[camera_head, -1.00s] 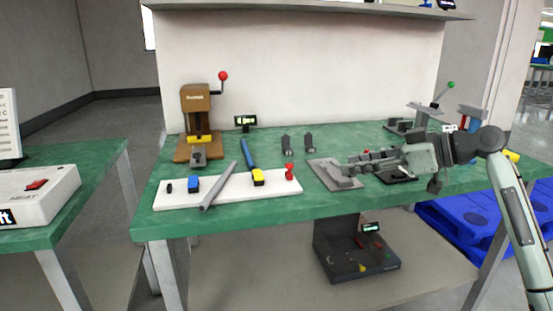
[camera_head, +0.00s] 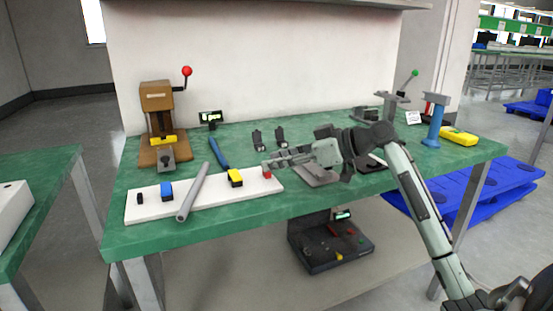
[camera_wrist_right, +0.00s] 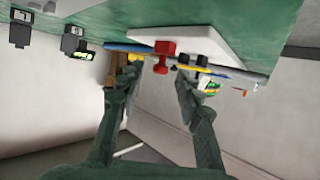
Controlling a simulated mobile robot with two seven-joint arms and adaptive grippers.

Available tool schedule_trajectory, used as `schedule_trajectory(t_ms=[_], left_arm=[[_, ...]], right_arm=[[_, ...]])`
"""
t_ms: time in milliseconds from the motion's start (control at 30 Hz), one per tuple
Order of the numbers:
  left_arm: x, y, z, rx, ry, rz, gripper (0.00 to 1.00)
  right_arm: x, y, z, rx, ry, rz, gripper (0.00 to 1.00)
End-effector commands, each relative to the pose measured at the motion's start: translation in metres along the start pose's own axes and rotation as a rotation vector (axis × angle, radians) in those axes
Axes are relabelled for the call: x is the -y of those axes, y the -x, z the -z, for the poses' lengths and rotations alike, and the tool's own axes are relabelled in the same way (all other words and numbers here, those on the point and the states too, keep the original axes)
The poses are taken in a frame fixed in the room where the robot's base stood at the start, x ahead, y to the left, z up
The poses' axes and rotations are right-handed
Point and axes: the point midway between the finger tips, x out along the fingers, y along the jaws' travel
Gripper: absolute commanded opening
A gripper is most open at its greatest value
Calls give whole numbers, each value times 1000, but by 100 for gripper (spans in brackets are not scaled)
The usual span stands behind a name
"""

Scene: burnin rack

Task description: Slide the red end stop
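The red end stop (camera_head: 267,172) sits at the right end of the white board (camera_head: 150,211). In the head view my right gripper (camera_head: 272,164) is right at it and partly covers it. In the right wrist view the red end stop (camera_wrist_right: 163,55) shows whole, ahead of and between the two fingers of my right gripper (camera_wrist_right: 158,75). The fingers are apart, with nothing held between them. Whether a fingertip touches the stop cannot be told. My left gripper is not in view.
A yellow block (camera_head: 235,178), a blue block (camera_head: 167,191) and a grey rod (camera_head: 193,193) are on the board. A blue bar (camera_head: 218,152) lies behind it. A brown press (camera_head: 158,125) stands at the back left. The green bench (camera_head: 250,209) has a clear front strip.

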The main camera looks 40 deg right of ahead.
Motion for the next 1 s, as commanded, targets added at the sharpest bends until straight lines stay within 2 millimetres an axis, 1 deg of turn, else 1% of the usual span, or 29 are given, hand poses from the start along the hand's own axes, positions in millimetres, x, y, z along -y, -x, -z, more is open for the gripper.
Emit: schedule_trajectory(t_ms=[100, 267, 300, 500, 567, 600, 900, 1000], left_arm=[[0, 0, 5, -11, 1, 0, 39], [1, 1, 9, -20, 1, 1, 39], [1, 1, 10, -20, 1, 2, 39], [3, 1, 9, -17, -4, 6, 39], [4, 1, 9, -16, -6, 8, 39], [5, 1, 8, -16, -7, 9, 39], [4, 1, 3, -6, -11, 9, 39], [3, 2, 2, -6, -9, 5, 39]], right_arm=[[0, -4, 0, 0, 0, -1, 35], [0, -4, 0, 1, 0, -1, 35], [0, -4, 0, 1, 0, -1, 34], [0, -3, 0, 1, 0, 0, 9], [0, -3, 0, 1, 0, 0, 2], [0, -3, 0, 1, 0, 0, 0], [0, -3, 0, 1, 0, 0, 0], [6, -8, 4, 3, 1, 2, 0]])
